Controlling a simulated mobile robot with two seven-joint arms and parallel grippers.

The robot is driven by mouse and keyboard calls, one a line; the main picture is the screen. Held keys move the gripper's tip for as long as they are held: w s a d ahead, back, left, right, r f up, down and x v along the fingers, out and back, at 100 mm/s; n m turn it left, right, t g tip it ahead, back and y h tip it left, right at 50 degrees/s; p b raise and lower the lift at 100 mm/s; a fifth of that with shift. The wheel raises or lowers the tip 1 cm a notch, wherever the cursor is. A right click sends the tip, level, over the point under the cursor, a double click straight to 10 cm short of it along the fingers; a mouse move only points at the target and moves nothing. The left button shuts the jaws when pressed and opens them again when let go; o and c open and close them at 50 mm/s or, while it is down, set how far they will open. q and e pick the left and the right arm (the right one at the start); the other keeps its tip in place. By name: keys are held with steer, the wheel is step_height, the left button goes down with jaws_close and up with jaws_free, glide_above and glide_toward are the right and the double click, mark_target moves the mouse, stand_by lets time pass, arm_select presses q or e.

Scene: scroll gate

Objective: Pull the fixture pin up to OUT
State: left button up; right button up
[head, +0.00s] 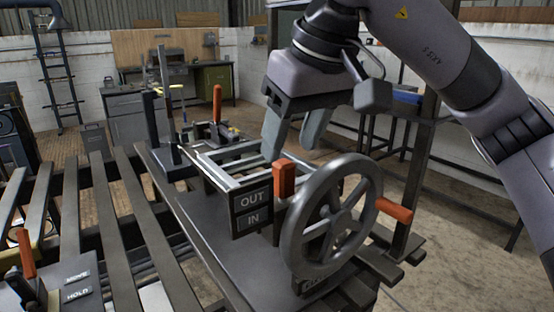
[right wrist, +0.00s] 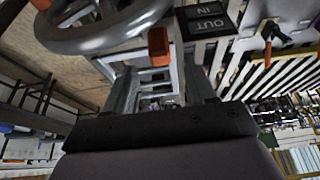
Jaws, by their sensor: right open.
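The fixture pin shows as an upright orange grip (head: 284,180) beside the black OUT/IN sign (head: 252,208). The grip stands level with the OUT label. In the right wrist view the orange grip (right wrist: 158,42) shows beyond the fingertips, with the sign (right wrist: 209,17) to its right. My right gripper (head: 290,149) points down over the frame, just above and behind the orange grip. Its two fingers are apart with nothing between them, and they also show in the right wrist view (right wrist: 163,75). The pin's shaft below the grip is mostly hidden. My left gripper is out of view.
A large grey handwheel (head: 333,215) with an orange side handle (head: 394,210) stands close in front of the grip. Another orange lever (head: 217,103) rises farther back. A HOLD-labelled panel (head: 78,293) and slatted rails lie at left.

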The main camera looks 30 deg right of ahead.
mark_target(285, 162)
steer(key=x, duration=0.4)
steer(key=shift+s+f, duration=0.1)
steer(key=shift+s, duration=0.05)
steer(key=shift+w+f, duration=0.3)
steer(key=shift+f, duration=0.3)
